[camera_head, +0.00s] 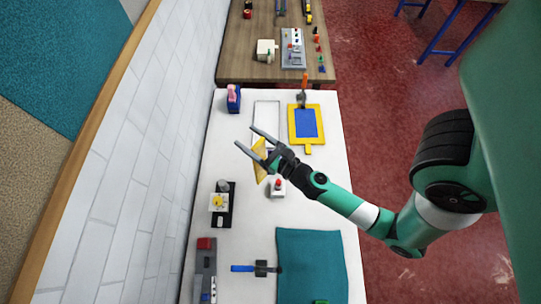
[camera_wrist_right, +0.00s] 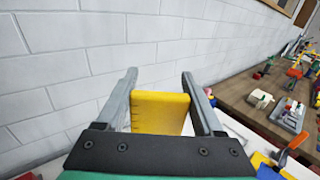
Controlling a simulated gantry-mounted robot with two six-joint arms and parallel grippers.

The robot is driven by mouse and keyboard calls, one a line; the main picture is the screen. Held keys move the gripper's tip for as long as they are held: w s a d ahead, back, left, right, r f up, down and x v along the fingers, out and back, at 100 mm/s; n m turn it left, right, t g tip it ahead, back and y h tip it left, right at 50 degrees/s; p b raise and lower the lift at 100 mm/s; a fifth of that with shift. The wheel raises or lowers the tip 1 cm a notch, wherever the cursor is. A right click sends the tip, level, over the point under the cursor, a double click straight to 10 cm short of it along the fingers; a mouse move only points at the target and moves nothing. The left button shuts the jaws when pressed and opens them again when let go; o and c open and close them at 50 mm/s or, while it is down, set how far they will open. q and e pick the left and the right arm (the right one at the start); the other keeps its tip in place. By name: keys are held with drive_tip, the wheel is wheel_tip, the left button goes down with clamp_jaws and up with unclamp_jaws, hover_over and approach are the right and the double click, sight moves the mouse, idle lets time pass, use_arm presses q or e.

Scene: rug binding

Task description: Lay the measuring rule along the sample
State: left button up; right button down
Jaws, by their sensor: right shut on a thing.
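My right gripper (camera_head: 257,142) is shut on a flat yellow piece (camera_head: 260,159), held above the white table. The right wrist view shows the yellow piece (camera_wrist_right: 160,112) upright between the two grey fingers (camera_wrist_right: 158,80). A teal cloth (camera_head: 312,262), possibly the sample, lies flat at the near right of the table, well away from the gripper. A white-edged frame (camera_head: 266,106) lies partly behind the gripper. My left gripper is not in view.
A yellow-framed blue panel (camera_head: 308,122) lies right of the gripper, with an orange-handled tool at its far edge. A blue-handled hammer-like tool (camera_head: 243,268) lies left of the cloth. A white wall (camera_head: 130,150) runs along the left. A wooden table (camera_head: 262,70) stands beyond.

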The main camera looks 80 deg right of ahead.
drive_tip(key=shift+s+d+f, duration=0.2)
drive_tip(key=shift+s+d, duration=0.15)
drive_tip(key=shift+d, duration=0.25)
wheel_tip(320, 180, down, 8)
drive_tip(key=b, duration=0.8)
drive_tip(key=shift+f, duration=0.2)
unclamp_jaws()
drive_tip(key=shift+r, duration=0.15)
